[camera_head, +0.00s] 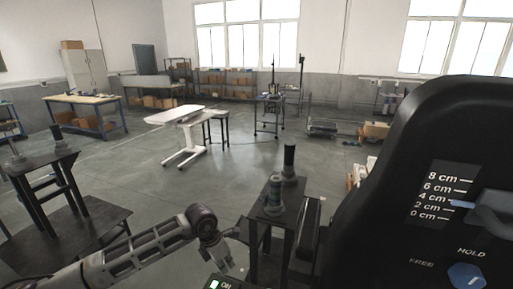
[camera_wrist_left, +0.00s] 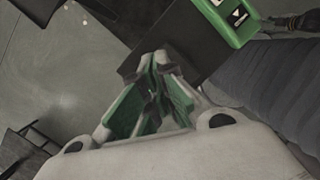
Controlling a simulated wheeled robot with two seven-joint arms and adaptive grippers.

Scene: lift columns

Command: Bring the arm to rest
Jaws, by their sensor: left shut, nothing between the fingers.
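My left arm reaches in from the bottom left of the head view, and its left gripper (camera_head: 226,262) hangs low in front, near the bottom edge. In the left wrist view the green-padded fingers of the gripper (camera_wrist_left: 155,68) are together with nothing between them. A green box with a label (camera_wrist_left: 228,18) lies beyond the fingertips; its edge also shows at the bottom of the head view (camera_head: 222,284). I cannot tell the exact gap between them. My right gripper is not in view.
A large black panel (camera_head: 420,130) with a centimetre scale and a blue knob (camera_head: 467,276) fills the right side. A dark stand with two cylinders (camera_head: 262,211) is just right of the gripper. Another dark stand (camera_head: 40,163) is at left. The floor beyond is mostly open.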

